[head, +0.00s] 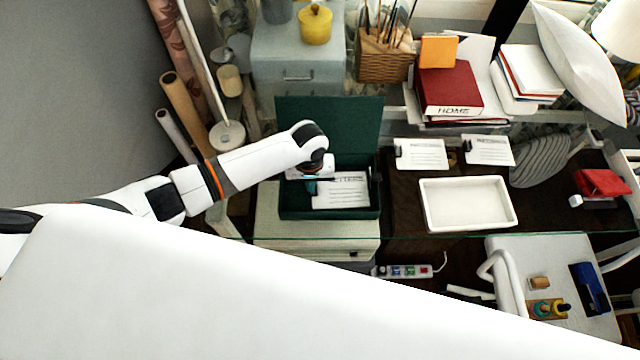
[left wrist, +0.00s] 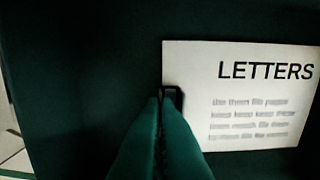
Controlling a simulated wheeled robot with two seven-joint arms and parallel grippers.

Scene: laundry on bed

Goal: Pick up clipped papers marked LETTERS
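The clipped papers marked LETTERS (head: 342,192) are in an open dark green box (head: 330,215). They are white with a black clip at their left edge, and the heading shows large in the left wrist view (left wrist: 260,72). My left gripper (head: 311,187) reaches into the box at the papers' left edge. In the left wrist view its teal fingers (left wrist: 158,98) are together at the black clip (left wrist: 175,97), and they look shut on it. The fingertips partly hide the clip. My right gripper is not in view.
The green box's raised lid (head: 330,122) stands behind the papers. To the right are a white tray (head: 466,222) and two more clipped papers (head: 421,154) (head: 488,150). A red book marked HOME (head: 448,92) lies on the shelf behind. Rolls (head: 182,98) stand left of the arm.

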